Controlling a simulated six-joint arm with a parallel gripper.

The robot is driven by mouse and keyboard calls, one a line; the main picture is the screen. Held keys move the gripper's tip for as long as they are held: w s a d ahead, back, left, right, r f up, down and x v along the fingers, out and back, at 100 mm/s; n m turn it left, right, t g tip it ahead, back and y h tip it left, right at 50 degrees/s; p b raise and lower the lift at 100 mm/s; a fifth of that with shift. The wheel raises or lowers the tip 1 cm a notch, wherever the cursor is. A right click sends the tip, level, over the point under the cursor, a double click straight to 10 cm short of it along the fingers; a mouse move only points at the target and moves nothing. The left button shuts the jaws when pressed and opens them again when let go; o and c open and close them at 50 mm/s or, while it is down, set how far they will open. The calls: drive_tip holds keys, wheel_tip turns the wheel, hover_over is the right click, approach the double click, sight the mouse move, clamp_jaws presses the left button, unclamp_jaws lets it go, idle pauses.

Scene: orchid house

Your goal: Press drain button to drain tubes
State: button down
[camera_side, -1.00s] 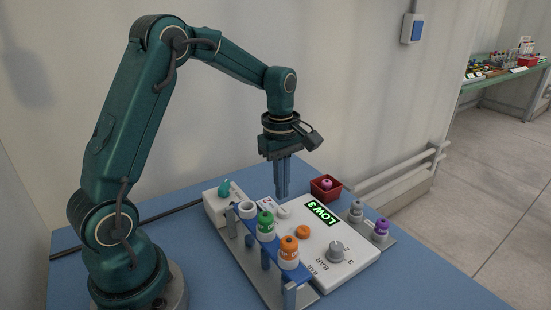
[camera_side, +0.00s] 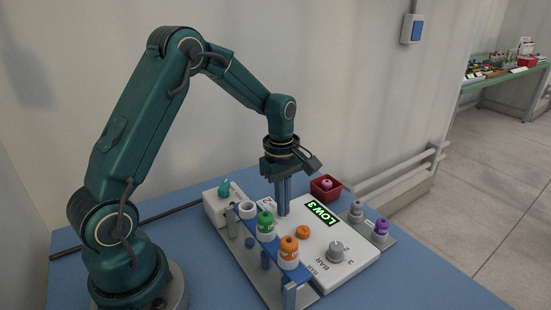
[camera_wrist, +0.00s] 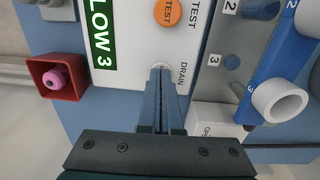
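The white control box (camera_side: 345,262) has a green display (camera_side: 322,214) reading LOW 3. The word DRAIN shows on it in the wrist view (camera_wrist: 184,75), right beside my fingertips. My gripper (camera_side: 283,212) points straight down with its fingers together, tips at or just above the drain button spot. The fingers hide the button, so I cannot tell whether they touch it. The fingers also show in the wrist view (camera_wrist: 161,72). A green-capped tube (camera_side: 265,223) and an orange-capped tube (camera_side: 289,250) stand in the blue rack (camera_side: 262,243), beside a white ring (camera_side: 247,209).
An orange test button (camera_side: 303,232) and a grey knob (camera_side: 336,251) sit on the box. A red bin (camera_side: 322,193) holds a pink-capped piece. A teal bulb (camera_side: 223,188) tops a white block.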

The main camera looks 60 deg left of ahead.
sight(282, 224)
drive_tip(key=shift+s+f, duration=0.15)
drive_tip(key=shift+f, duration=0.1)
wheel_tip(282, 224, up, 14)
drive_tip(key=shift+r, duration=0.15)
idle(0.3)
idle(0.5)
drive_tip(key=s+d+r+m+t, duration=0.3)
drive_tip(key=s+d+r+m, duration=0.2)
drive_tip(key=s+d+r, duration=0.15)
drive_tip(key=s+d+f+m+t, duration=0.2)
drive_tip(key=s+f+m, duration=0.5)
drive_tip(key=m, duration=0.6)
drive_tip(key=shift+s, duration=0.7)
drive_tip(key=shift+d+f, duration=0.1)
idle(0.4)
